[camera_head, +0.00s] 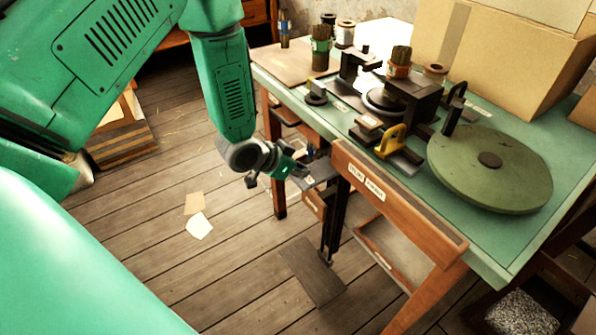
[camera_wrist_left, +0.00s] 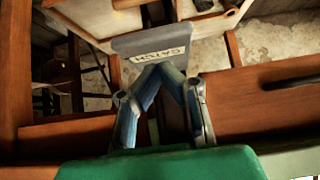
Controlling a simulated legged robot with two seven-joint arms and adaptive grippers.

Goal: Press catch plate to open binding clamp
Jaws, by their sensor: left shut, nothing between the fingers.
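The catch plate (camera_wrist_left: 152,42) is a grey plate marked "CATCH" in the left wrist view. In the head view a grey plate (camera_head: 322,170) shows beside my gripper, under the table's left front edge. My left gripper (camera_head: 303,177) is shut and empty. In the left wrist view its fingertips (camera_wrist_left: 162,68) meet at the plate's lower edge; I cannot tell whether they touch it. A wooden bar (camera_head: 400,205) with two pale labels runs along the table front, perhaps part of the binding clamp. My right gripper is not in view.
The green-topped table (camera_head: 500,245) carries a round green disc (camera_head: 490,160), a dark press with a yellow handle (camera_head: 390,141), brush jars (camera_head: 320,48) and a cardboard box (camera_head: 500,55). Table legs and a lower shelf stand near my gripper. The plank floor left of the table is mostly open.

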